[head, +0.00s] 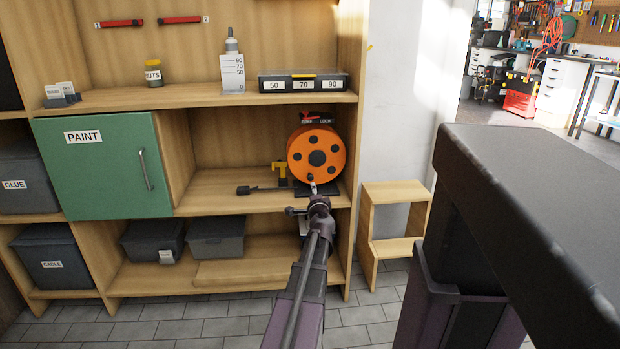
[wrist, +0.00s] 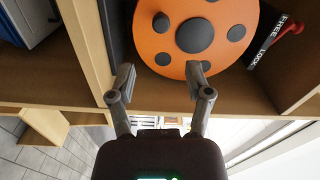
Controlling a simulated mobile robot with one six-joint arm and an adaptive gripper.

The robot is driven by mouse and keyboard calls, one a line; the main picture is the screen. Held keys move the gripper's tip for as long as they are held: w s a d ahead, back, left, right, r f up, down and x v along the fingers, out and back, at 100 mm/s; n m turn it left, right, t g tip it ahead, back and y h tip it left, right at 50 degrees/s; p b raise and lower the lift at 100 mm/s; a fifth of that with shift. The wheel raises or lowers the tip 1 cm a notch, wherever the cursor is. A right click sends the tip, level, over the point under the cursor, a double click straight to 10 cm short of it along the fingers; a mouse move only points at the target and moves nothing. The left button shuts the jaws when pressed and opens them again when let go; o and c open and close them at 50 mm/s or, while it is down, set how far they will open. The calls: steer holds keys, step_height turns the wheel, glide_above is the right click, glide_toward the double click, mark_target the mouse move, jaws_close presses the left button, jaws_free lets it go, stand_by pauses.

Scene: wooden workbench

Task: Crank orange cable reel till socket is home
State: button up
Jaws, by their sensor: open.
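The orange cable reel (head: 324,132) stands upright on the middle shelf, on a dark base. It also fills the top of the wrist view (wrist: 222,55), with a dark hub and several dark round spots. A dark knob (wrist: 160,22) shows on its face. A dark socket (head: 243,190) lies on the shelf left of the reel, with a thin dark line towards it. A yellow bracket (head: 281,170) stands between them. My gripper (wrist: 160,82) is open and empty, in front of the reel's lower edge. In the head view my gripper (head: 314,188) partly hides the reel's base.
A red lever (wrist: 290,29) sits by the FREE/LOCK plate (wrist: 268,48), nearer FREE. A green PAINT cabinet (head: 105,168) is at left. The shelf above holds a black box (head: 303,82) marked 50, 70, 90. A wooden step stool (head: 395,190) stands at right.

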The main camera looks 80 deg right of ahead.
mark_target(311, 178)
steer(key=m, duration=1.2)
steer(key=a+m, duration=0.1)
steer(key=m, duration=0.5)
steer(key=shift+s+a+r, duration=0.1)
steer(key=x, duration=1.4)
steer(key=shift+a, duration=0.1)
jaws_close()
